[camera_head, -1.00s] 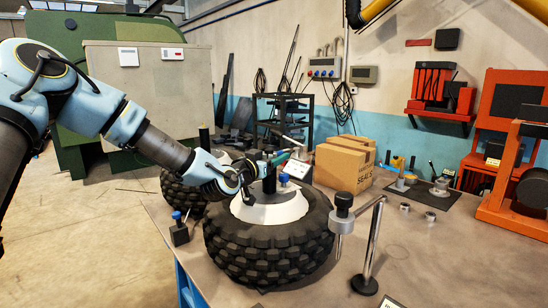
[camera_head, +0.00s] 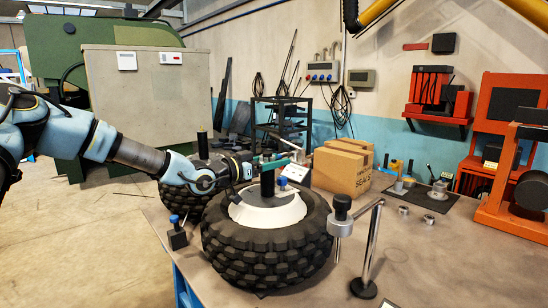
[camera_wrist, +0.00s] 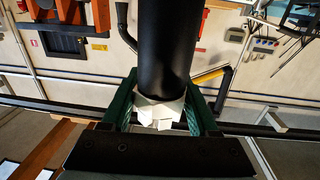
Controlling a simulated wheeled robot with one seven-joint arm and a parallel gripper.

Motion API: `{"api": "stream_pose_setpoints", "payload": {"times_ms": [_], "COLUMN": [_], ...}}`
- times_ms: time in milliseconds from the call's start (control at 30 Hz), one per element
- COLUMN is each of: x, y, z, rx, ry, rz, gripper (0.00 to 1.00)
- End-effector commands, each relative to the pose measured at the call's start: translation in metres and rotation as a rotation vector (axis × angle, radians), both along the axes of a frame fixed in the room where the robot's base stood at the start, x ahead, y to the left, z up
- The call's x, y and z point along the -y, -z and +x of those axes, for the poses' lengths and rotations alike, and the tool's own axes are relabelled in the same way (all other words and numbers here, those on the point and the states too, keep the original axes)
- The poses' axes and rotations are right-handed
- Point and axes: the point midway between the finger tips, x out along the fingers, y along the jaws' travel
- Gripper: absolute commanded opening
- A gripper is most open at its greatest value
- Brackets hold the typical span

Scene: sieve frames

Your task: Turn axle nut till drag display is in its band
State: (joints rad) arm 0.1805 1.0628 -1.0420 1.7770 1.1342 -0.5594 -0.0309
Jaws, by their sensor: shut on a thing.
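A knobbly black tyre on a wheel (camera_head: 266,250) lies flat on the bench, with a white hub (camera_head: 268,212) and a black post (camera_head: 267,186) standing from its centre. My gripper (camera_head: 268,164) reaches in from the left at the top of the post. In the wrist view, its green fingers (camera_wrist: 161,90) are shut on a pale faceted piece, seemingly the axle nut (camera_wrist: 160,112), beside the black cylinder (camera_wrist: 168,50). In the head view the fingers hide the nut. A small white panel (camera_head: 297,173), perhaps the drag display, stands behind the wheel; its reading is too small to tell.
A post stand with a black knob (camera_head: 342,207) is close right of the wheel. Cardboard boxes (camera_head: 343,169) stand behind it. A blue-knobbed block (camera_head: 177,237) is at the left bench edge. The bench front right is mostly clear.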

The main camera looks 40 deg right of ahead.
Motion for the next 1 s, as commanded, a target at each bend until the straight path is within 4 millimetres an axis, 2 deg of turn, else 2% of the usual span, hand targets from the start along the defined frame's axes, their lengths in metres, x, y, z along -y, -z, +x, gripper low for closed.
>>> {"api": "stream_pose_setpoints", "payload": {"times_ms": [400,900,933,1000], "x": [-0.0003,-0.0004,-0.0004,-0.0004], "y": [-0.0023,-0.0012,-0.0013,-0.0012], "z": [-0.0027,-0.0034,-0.0034,-0.0034], "rx": [-0.001,0.001,0.001,0.001], "ry": [0.110,0.123,0.123,0.123], "rz": [-0.001,-0.002,-0.002,-0.002], "gripper": [0.05,0.05,0.61,0.69]}}
